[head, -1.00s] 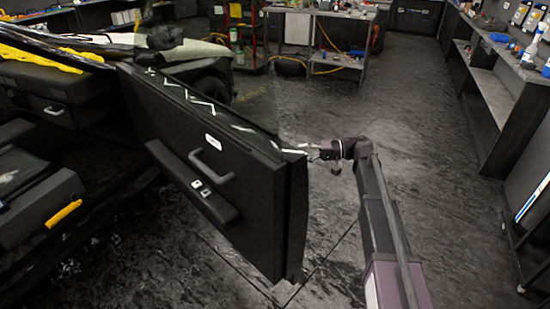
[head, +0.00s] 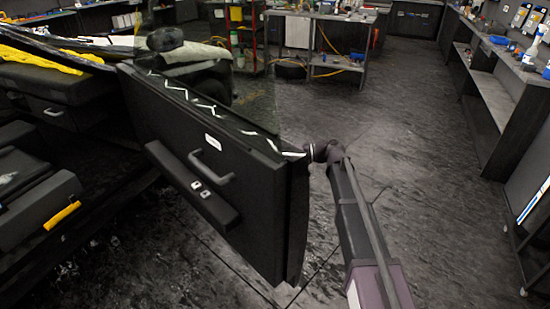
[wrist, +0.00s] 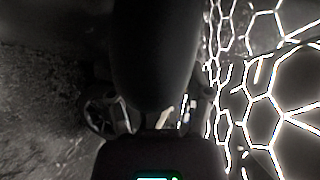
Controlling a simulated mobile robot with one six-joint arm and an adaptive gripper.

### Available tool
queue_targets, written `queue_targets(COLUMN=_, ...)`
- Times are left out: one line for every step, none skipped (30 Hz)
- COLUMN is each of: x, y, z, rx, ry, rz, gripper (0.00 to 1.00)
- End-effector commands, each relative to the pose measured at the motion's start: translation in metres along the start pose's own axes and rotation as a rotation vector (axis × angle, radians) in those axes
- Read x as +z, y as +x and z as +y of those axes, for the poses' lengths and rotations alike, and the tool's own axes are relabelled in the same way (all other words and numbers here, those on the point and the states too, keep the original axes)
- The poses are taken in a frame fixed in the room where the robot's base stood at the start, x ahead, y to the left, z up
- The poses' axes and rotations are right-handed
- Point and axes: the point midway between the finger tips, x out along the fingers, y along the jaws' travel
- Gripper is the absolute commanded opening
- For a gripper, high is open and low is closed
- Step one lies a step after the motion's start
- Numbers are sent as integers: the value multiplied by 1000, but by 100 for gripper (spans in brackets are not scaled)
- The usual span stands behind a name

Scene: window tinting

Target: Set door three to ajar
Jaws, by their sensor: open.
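A black car door (head: 255,205) stands wide open at the left of the head view, with a grey pull handle (head: 212,165), a switch panel and a small white label too small to read. My wrist is at the door's free edge in the head view, and the fingers are hidden behind it. In the wrist view my gripper (wrist: 155,112) is open, its fingers to either side of a large dark rounded shape (wrist: 153,55) that I cannot identify. A glossy surface with bright hexagon reflections (wrist: 262,110) lies close on the right.
The car interior (head: 45,190), with dark seats and yellow cloth (head: 50,58), is at the left. A workbench cart (head: 325,40) stands at the back. A long shelf bench (head: 500,75) runs along the right. The floor (head: 420,150) between is clear.

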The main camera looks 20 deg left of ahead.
Motion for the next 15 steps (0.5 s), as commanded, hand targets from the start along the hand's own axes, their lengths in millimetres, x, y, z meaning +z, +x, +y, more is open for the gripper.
queue_targets(x=0, y=0, z=0, rx=0, ry=0, rz=0, gripper=65)
queue_targets(x=0, y=0, z=0, rx=0, ry=0, rz=0, gripper=65)
queue_targets(x=0, y=0, z=0, rx=0, ry=0, rz=0, gripper=62)
queue_targets(x=0, y=0, z=0, rx=0, ry=0, rz=0, gripper=53)
queue_targets(x=0, y=0, z=0, rx=0, ry=0, rz=0, gripper=44)
queue_targets(x=0, y=0, z=0, rx=0, ry=0, rz=0, gripper=32)
queue_targets(x=0, y=0, z=0, rx=0, ry=0, rz=0, gripper=24)
queue_targets(x=0, y=0, z=0, rx=0, ry=0, rz=0, gripper=15)
queue_targets(x=0, y=0, z=0, rx=0, ry=0, rz=0, gripper=3)
queue_targets(x=0, y=0, z=0, rx=0, ry=0, rz=0, gripper=0)
queue_targets(x=0, y=0, z=0, rx=0, ry=0, rz=0, gripper=0)
queue_targets(x=0, y=0, z=0, rx=0, ry=0, rz=0, gripper=0)
queue_targets(x=0, y=0, z=0, rx=0, ry=0, rz=0, gripper=0)
queue_targets(x=-1, y=4, z=0, rx=0, ry=0, rz=-2, gripper=0)
queue_targets(x=0, y=2, z=0, rx=0, ry=0, rz=-1, gripper=0)
